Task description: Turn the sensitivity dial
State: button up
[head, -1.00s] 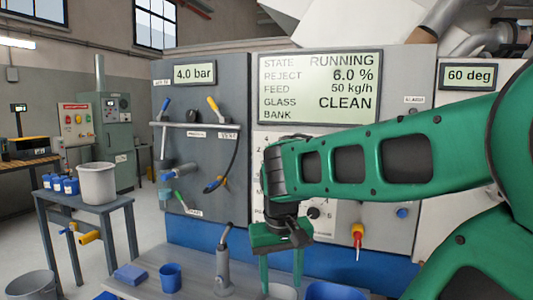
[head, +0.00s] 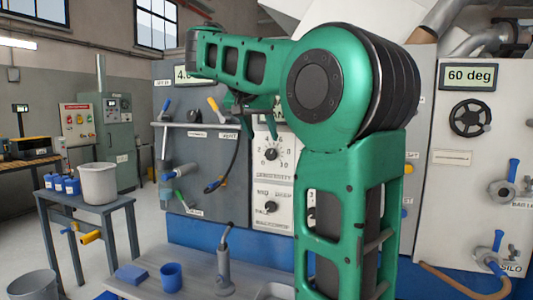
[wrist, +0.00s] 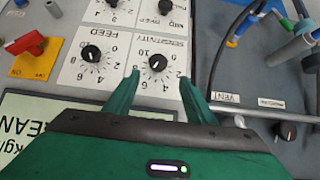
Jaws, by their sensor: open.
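The sensitivity dial (head: 271,155) is a round black knob on a white scale plate, above the word SENSITIVITY on the panel. In the wrist view the dial (wrist: 158,62) appears upside down, just beyond and between my two green fingertips. My gripper (wrist: 159,80) is open and empty, with one finger to each side of the dial's line. The dial looks clear of both fingers. In the head view my gripper (head: 252,108) hangs in front of the panel, above the dial. The dial's exact pointer setting is hard to read.
A feed dial (wrist: 91,54) sits beside it in the wrist view, with a red switch (wrist: 27,42) further left. Another knob (head: 270,207) is below in the head view. A hose (head: 220,183) and levers are on the grey panel. My arm hides the large display.

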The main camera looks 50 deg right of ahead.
aim_at(269, 151)
jog(key=x, duration=0.9)
jog(key=shift+d+f, duration=0.1)
jog(key=shift+f, duration=0.1)
jog(key=c, duration=1)
